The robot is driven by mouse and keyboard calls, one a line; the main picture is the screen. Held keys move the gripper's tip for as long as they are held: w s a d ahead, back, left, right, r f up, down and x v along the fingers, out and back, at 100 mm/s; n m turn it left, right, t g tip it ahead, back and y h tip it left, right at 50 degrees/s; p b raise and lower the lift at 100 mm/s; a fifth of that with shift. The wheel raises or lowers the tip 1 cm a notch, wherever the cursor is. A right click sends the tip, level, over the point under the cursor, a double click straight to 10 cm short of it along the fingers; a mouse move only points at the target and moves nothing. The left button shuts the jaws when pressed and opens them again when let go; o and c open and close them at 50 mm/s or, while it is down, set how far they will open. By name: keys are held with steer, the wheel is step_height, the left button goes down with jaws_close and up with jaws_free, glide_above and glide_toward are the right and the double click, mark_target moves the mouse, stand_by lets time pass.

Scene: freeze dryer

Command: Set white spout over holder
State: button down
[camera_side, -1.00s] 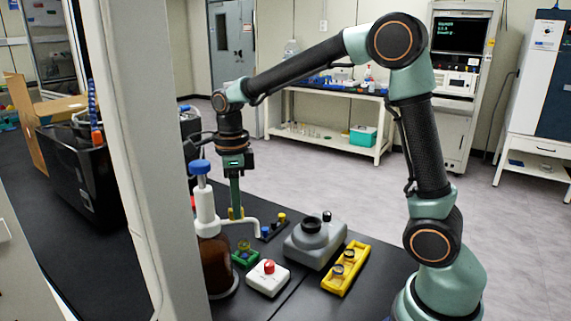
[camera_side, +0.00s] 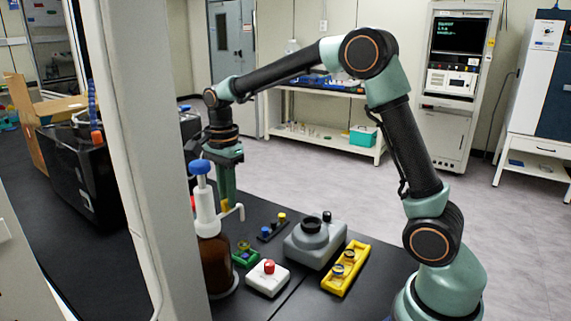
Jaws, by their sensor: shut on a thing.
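The white spout (camera_side: 237,212) sticks out to the right from the white pump head (camera_side: 204,206) of a brown bottle (camera_side: 216,262) with a blue cap on top. Its bent tip points down. My gripper (camera_side: 226,205) is at the spout's middle, shut on it; the pump partly hides the fingers. The green holder (camera_side: 245,258) stands on the bench just right of the bottle, with a small vial (camera_side: 243,246) in it. The spout tip shows above the holder in the picture; I cannot tell whether it is directly over it.
A white box with a red knob (camera_side: 268,279), a grey device (camera_side: 315,243), a yellow rack with vials (camera_side: 346,270) and a dark rack (camera_side: 271,228) with blue and yellow caps stand to the right. A pale post (camera_side: 139,160) rises left of the bottle.

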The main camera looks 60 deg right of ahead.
steer(key=shift+w+r, duration=0.1)
steer(key=shift+w, duration=0.1)
stand_by(0.4)
steer(key=c, duration=0.8)
jaws_free()
steer(key=shift+c, duration=0.2)
step_height(320, 180, up, 12)
steer(key=shift+s, duration=0.1)
